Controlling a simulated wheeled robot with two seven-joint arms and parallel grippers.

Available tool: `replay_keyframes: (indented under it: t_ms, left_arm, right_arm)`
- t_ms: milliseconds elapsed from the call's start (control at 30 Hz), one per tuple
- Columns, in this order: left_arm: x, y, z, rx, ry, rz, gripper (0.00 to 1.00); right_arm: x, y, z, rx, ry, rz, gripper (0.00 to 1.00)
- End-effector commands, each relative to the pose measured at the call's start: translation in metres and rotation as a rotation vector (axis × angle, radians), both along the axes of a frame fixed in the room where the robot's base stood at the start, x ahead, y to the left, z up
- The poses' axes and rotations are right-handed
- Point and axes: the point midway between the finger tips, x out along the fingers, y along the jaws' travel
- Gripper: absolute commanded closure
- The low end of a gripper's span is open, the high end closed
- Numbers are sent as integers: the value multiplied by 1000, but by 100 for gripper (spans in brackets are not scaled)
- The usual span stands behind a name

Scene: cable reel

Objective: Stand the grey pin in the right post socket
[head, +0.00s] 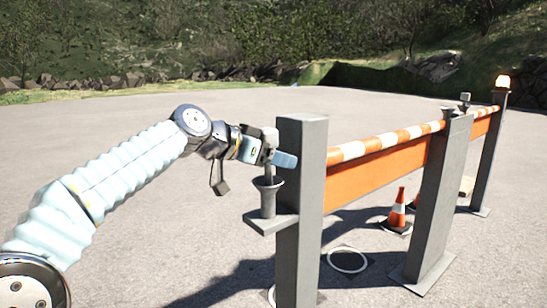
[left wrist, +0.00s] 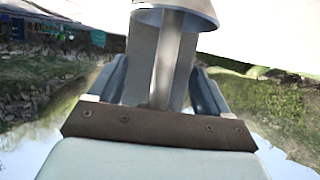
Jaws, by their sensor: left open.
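A grey pin (head: 268,137) with a blocky head stands upright in a flared grey socket (head: 268,188) on a bracket at the left side of the nearest grey post (head: 302,205). My left gripper (head: 266,158) is at the pin, above the socket rim, with its jaws open. In the left wrist view a grey shaft (left wrist: 166,60), which looks like the pin, runs between the spread fingers (left wrist: 160,85) toward a round flared part (left wrist: 185,12) at the top. How deep the pin sits is hidden inside the socket. My right gripper is not in view.
An orange barrier with a striped rail (head: 385,143) runs from the nearest post to a middle post (head: 442,200) and a far post with a lit lamp (head: 490,150). Traffic cones (head: 397,212) stand behind. A white ring (head: 347,260) marks the ground. The paving at left is clear.

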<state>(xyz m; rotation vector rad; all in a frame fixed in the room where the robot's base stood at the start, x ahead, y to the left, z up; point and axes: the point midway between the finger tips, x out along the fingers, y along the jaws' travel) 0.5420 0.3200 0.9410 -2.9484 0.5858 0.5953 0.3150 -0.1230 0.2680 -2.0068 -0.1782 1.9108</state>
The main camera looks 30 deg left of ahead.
Motion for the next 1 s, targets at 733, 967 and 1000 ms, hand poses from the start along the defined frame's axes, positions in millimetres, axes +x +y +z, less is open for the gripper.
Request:
replay_keyframes:
  t_ms: [733, 967, 1000]
  left_arm:
    - [-113, 47, 51, 0, 1, 1, 22]
    - [-115, 48, 51, 1, 1, 1, 22]
    - [-115, 48, 51, 1, 1, 1, 22]
  right_arm:
    - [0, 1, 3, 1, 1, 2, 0]
    - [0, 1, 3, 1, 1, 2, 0]
    - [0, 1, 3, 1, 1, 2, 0]
